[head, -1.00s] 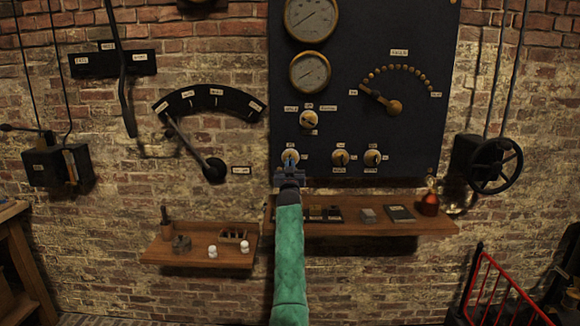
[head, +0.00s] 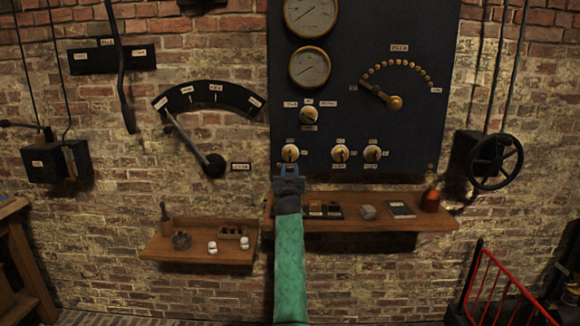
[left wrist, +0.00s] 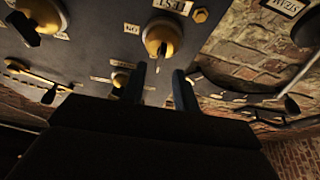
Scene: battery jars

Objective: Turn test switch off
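The test switch (head: 290,153) is a round brass knob with a light face, at the lower left of the dark panel. In the left wrist view it shows as a yellow knob (left wrist: 160,38) with a dark lever, beside a label reading TEST. Which way its lever points is too small to tell in the head view. My left gripper (head: 289,172) is just below the knob, its fingers pointing up at the panel. In the left wrist view its two fingers (left wrist: 162,84) stand apart with nothing between them, and look clear of the knob. My right gripper is out of view.
Two similar knobs (head: 340,153) (head: 372,153) sit to the right, and another knob (head: 309,115) is above. A wooden shelf (head: 380,224) with small items runs below the panel. A large lever (head: 213,165) is on the wall at left, a handwheel (head: 497,162) at right.

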